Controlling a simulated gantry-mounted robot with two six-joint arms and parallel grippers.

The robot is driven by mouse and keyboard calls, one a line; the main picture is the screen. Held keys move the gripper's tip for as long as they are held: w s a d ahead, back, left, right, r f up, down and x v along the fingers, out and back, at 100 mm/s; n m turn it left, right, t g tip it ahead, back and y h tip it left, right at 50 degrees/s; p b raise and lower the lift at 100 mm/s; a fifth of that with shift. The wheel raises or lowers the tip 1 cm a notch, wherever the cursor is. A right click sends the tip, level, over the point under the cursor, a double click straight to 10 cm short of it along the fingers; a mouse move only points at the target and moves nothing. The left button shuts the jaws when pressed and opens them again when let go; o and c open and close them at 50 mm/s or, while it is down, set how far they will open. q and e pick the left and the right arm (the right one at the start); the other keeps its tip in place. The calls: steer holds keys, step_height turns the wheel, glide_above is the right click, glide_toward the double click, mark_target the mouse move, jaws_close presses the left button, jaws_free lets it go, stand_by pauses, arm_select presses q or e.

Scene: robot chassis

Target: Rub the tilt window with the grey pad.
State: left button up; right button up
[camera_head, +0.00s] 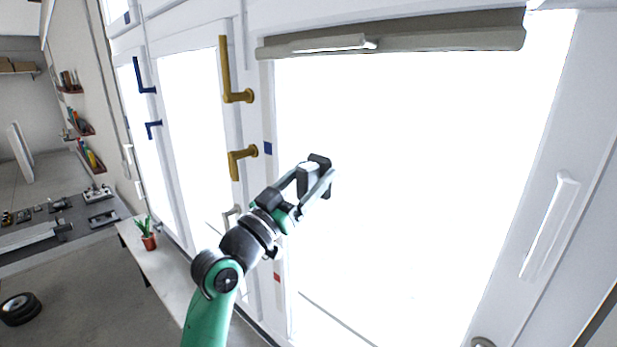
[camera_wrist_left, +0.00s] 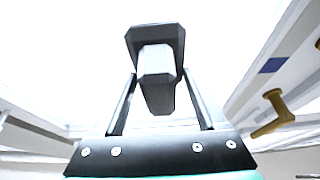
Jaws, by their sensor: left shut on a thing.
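My left gripper (camera_head: 307,183) is shut on the grey pad (camera_head: 321,163), a dark grey plate with a lighter grey block behind it. In the left wrist view the pad (camera_wrist_left: 155,37) sits between the two fingers, its plate beyond the fingertips. The large bright window (camera_head: 430,170), which I take for the tilt window, fills the middle and right of the head view. The pad is in front of its left part. I cannot tell whether it touches the glass. My right gripper is not in view.
A rolled blind (camera_head: 400,36) spans the window's top. Brass handles (camera_head: 238,96) stick out on the frame to the left. A white handle (camera_head: 550,225) is at the right. A potted plant (camera_head: 148,240) stands on the low white sill at the left.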

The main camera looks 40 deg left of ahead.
mark_target(341, 167)
arm_select(q)
steer(key=shift+w, duration=0.3)
steer(key=d+p, duration=0.1)
steer(key=d, duration=0.3)
stand_by(0.3)
steer(key=shift+w, duration=0.1)
